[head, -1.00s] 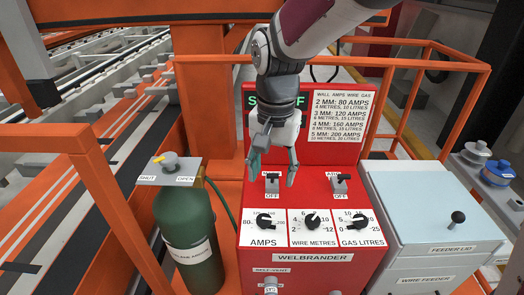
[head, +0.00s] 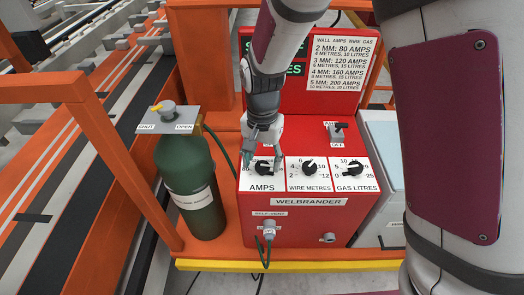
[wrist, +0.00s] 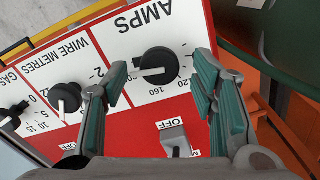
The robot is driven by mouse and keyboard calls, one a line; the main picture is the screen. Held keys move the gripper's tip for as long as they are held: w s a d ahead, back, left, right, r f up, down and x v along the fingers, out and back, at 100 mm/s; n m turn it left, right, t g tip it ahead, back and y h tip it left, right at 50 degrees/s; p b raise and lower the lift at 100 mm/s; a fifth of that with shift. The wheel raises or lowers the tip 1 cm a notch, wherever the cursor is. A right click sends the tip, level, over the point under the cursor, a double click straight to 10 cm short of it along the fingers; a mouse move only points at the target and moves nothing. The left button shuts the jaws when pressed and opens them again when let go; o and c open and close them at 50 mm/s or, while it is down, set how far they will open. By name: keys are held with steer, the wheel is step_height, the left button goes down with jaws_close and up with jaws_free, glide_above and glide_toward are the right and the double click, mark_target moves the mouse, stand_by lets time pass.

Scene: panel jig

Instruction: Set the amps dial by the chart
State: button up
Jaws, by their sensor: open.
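The black amps dial (head: 264,167) sits on a white plate at the left of the red welder's dial row. My gripper (head: 263,161) is over it, open, fingers pointing down. In the wrist view, the dial (wrist: 158,67) lies between and just beyond the fingertips (wrist: 162,76), one finger on each side; contact is not clear. The dial's white mark is visible, but the number it points to is unclear. The chart (head: 338,62) on the back panel lists 2 mm: 80 amps, 3 mm: 120, 4 mm: 160, 5 mm: 200.
The wire dial (head: 309,167) and gas dial (head: 350,168) stand to the right. An on/off switch (head: 338,133) is behind them; another switch (wrist: 174,138) is near the amps dial. A green cylinder (head: 190,185) stands left. My arm hides much of the right side.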

mark_target(262, 165)
steer(key=shift+f, duration=0.55)
steer(key=c, duration=1.2)
steer(key=shift+n, duration=2.5)
steer(key=o, duration=1.2)
step_height(262, 165, up, 12)
